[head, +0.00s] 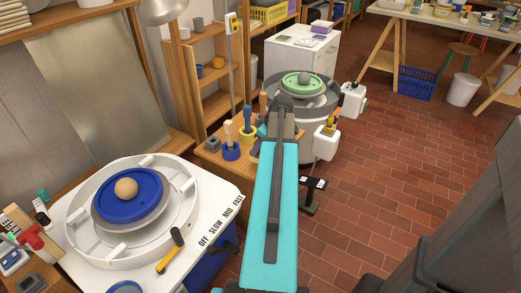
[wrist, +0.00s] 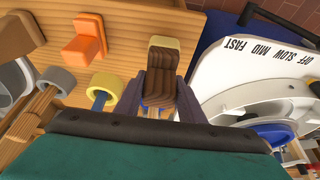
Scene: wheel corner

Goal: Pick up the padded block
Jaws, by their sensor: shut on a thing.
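The padded block (wrist: 161,70) shows in the wrist view as a dark brown, striped wooden block with a cream pad at its far end. My gripper (wrist: 158,88) has its two grey-purple fingers on either side of the block and is shut on it. The block is over or on the wooden bench (wrist: 130,22); I cannot tell whether it touches the bench. In the head view my teal arm hides the gripper and the block.
An orange piece (wrist: 88,38), a yellow ring (wrist: 104,86) and a grey ring (wrist: 58,79) are left of the block. A white wheel table marked OFF SLOW MID FAST (wrist: 270,55) is close on the right. Another wheel (head: 303,85) stands at the back; red floor (head: 400,170) is clear on the right.

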